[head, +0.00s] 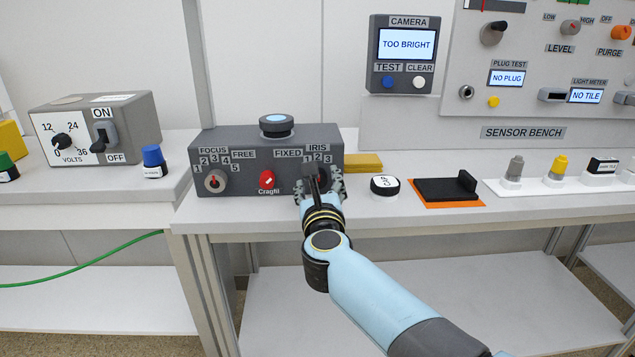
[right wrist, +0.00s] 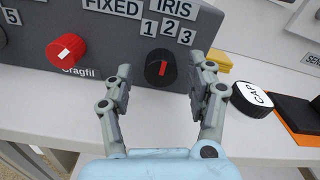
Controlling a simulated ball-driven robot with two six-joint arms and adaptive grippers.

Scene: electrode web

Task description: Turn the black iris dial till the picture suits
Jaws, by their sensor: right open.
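The black iris dial (right wrist: 160,68) is on the front of the grey camera box (head: 230,180), under the IRIS label and the numbers 1, 2 and 3. Its red pointer mark stands nearly upright, leaning slightly right, toward the 2. My right gripper (right wrist: 164,78) is open, with one finger on each side of the dial; I cannot tell whether either touches it. In the head view my right gripper (head: 320,185) covers most of the dial. The camera screen (head: 407,44) reads TOO BRIGHT. My left gripper is not in view.
A red knob (head: 267,179) sits left of the dial and a focus knob (head: 215,181) further left. A white-topped cap (head: 385,186) and a black piece on an orange mat (head: 428,203) lie to the right. A yellow block (head: 362,162) is behind the gripper.

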